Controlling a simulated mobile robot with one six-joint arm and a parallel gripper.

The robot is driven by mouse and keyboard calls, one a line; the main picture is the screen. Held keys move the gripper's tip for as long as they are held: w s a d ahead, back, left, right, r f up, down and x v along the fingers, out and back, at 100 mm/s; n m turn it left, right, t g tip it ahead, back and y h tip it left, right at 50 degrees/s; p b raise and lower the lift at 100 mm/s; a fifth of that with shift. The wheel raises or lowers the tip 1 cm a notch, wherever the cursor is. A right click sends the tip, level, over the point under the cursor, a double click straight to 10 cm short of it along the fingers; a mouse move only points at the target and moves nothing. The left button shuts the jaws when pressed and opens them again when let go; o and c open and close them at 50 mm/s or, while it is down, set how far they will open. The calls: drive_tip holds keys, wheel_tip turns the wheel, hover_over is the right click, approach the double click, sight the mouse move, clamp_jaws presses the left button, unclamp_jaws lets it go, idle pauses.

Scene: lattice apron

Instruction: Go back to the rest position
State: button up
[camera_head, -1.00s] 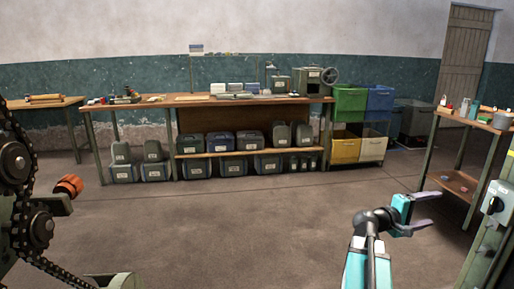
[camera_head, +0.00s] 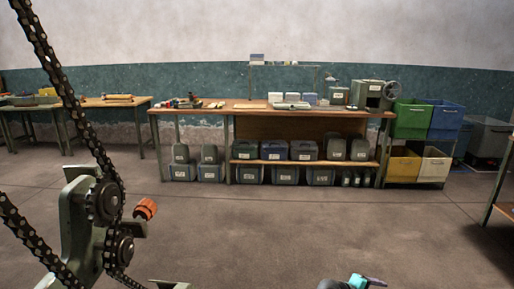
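My gripper (camera_head: 374,281) shows at the bottom edge of the head view, right of the middle. Only a teal part and a dark finger show, pointing right. The rest of the gripper and most of my arm are cut off below the frame. I see nothing held in the visible part, and I cannot tell whether the fingers are apart.
A machine with chains, sprockets and an orange knob (camera_head: 146,208) stands close at left. A long workbench (camera_head: 240,111) with cases below stands at the back wall. Green (camera_head: 411,119) and yellow bins (camera_head: 402,166) stand right of it. The middle floor is clear.

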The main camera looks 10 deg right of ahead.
drive_tip(key=s+a+f+g+y+p, duration=0.15)
drive_tip(key=s+a+f, duration=0.25)
drive_tip(key=a+f, duration=0.4)
drive_tip(key=s+a+f+g+y+p, duration=0.1)
drive_tip(key=s+a+f+y+p, duration=0.25)
drive_tip(key=a+f, duration=0.45)
drive_tip(key=s+a+f+m+g+y+p, duration=0.1)
drive_tip(key=s+a+f+m+g+y, duration=0.1)
drive_tip(key=s+a, duration=0.7)
drive_tip(key=s+a+f+m+g+y+p, duration=0.1)
drive_tip(key=s+a+f+m+g+y, duration=0.1)
drive_tip(key=s+a, duration=0.7)
drive_tip(key=shift+a+f+y, duration=0.45)
drive_tip(key=shift+a+y, duration=0.95)
drive_tip(key=shift+a, duration=0.5)
